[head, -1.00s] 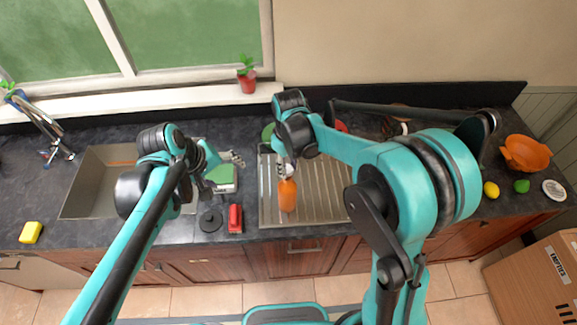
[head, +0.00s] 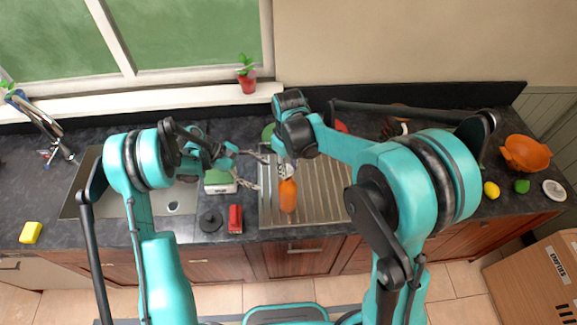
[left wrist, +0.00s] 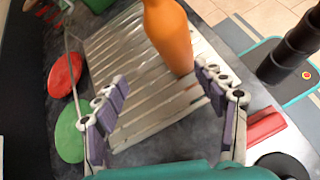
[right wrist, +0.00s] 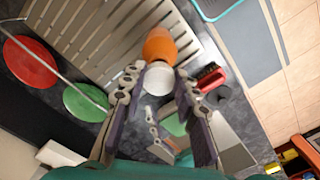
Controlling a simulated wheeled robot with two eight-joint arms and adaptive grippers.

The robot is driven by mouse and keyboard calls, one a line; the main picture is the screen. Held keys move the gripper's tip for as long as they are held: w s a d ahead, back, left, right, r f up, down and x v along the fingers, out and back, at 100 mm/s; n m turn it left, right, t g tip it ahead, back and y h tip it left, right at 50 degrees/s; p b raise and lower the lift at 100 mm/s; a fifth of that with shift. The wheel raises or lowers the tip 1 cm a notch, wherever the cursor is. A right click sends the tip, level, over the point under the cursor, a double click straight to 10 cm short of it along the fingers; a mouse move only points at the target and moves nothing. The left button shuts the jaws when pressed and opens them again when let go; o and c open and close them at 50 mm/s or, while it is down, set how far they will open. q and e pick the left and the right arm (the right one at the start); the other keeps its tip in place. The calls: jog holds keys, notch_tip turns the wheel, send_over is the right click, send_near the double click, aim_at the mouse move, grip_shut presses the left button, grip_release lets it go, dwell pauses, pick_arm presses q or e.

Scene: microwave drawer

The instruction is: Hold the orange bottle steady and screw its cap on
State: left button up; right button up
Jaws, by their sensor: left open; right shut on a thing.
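The orange bottle (head: 288,196) stands upright on the ribbed drainboard. Its white cap (right wrist: 158,80) is at the bottle's top in the right wrist view, between the fingers of my right gripper (right wrist: 159,75), which is shut on it. Whether the cap is threaded on cannot be told. My left gripper (head: 252,170) is open, just left of the bottle in the head view. In the left wrist view, the bottle (left wrist: 168,35) is ahead of and between the spread fingers of my left gripper (left wrist: 160,78), with no clear contact.
The metal drainboard (head: 325,190) lies beneath the bottle. A red-topped brush (head: 235,218), a black disc (head: 210,220) and a green-and-white block (head: 219,185) are to its left, beside the sink (head: 172,208). Red (right wrist: 30,62) and green (right wrist: 85,102) discs lie behind the bottle.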

aim_at(285, 200)
pick_arm(q)
jog(key=shift+n+g+h, duration=0.5)
jog(key=shift+g+h, duration=0.1)
jog(key=shift+g, duration=0.2)
jog(key=f, duration=0.3)
jog(key=s+f, duration=0.1)
jog(key=f, duration=0.2)
jog(key=shift+s+d+f, duration=0.1)
jog(key=shift+s+f, duration=0.1)
jog(key=shift+f, duration=0.2)
jog(key=shift+s+d+f, duration=0.2)
jog(key=shift+s+f, duration=0.05)
jog(key=shift+f, duration=0.2)
jog(key=shift+x, duration=4.8)
jog(key=shift+d+r, duration=0.1)
jog(key=shift+r, duration=0.05)
jog(key=shift+c, duration=0.3)
jog(key=c, duration=0.7)
